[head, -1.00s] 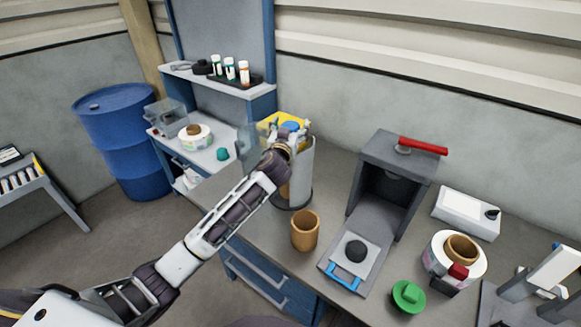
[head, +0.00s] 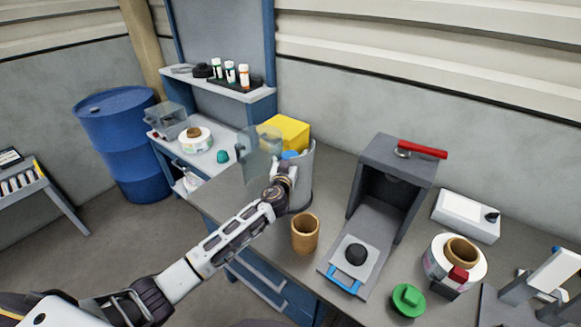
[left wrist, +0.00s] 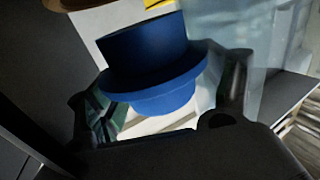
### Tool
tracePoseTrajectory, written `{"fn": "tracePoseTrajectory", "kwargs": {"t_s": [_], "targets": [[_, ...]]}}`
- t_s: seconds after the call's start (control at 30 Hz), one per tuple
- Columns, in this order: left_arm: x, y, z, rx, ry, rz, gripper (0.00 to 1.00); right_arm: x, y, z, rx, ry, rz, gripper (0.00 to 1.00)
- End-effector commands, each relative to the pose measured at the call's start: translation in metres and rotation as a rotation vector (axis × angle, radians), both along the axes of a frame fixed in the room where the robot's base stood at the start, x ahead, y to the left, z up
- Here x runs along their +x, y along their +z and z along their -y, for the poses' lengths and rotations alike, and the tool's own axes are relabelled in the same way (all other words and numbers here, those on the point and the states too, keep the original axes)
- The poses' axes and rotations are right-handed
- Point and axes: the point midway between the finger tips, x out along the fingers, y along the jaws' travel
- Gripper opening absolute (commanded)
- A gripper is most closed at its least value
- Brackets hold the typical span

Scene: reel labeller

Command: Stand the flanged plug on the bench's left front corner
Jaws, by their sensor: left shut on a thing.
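A blue flanged plug (left wrist: 150,65) fills the middle of the left wrist view, its wide brim between the fingers. My left gripper (left wrist: 160,112) is shut on it. In the head view the left gripper (head: 288,168) is above the bench (head: 213,197), in front of the grey bin, and only a small blue part of the plug (head: 290,154) shows. The bench's left front corner lies left of the gripper and looks bare. My right gripper is not in view.
A grey bin (head: 304,185) with a yellow box (head: 288,130) stands behind the gripper. A clear panel (head: 258,155) is left of it. A brown cup (head: 305,234), a dark machine (head: 392,185) and a green flanged piece (head: 408,300) stand to the right.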

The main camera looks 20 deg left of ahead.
Motion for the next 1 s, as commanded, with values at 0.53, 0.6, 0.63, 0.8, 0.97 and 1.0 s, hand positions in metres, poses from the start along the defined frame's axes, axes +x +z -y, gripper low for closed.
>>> {"fn": "tracePoseTrajectory", "kwargs": {"t_s": [0.53,0.6,0.63,0.8,0.97,1.0], "targets": [[0.0,-0.029,0.0,0.001,0.0,-0.001,0.5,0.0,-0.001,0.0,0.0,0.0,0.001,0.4],[0.0,-0.038,0.0,0.0,0.0,-0.001,0.5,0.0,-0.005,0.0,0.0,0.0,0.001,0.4],[0.0,-0.041,0.0,0.0,0.001,-0.001,0.5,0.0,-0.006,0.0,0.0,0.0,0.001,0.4],[0.0,-0.047,0.0,-0.001,0.0,0.001,0.5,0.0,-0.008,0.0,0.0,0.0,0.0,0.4],[0.0,-0.047,0.0,-0.001,0.0,0.001,0.5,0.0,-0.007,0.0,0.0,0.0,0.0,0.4],[0.0,-0.047,0.0,-0.001,0.0,0.001,0.5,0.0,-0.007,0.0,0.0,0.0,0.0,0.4]]}}
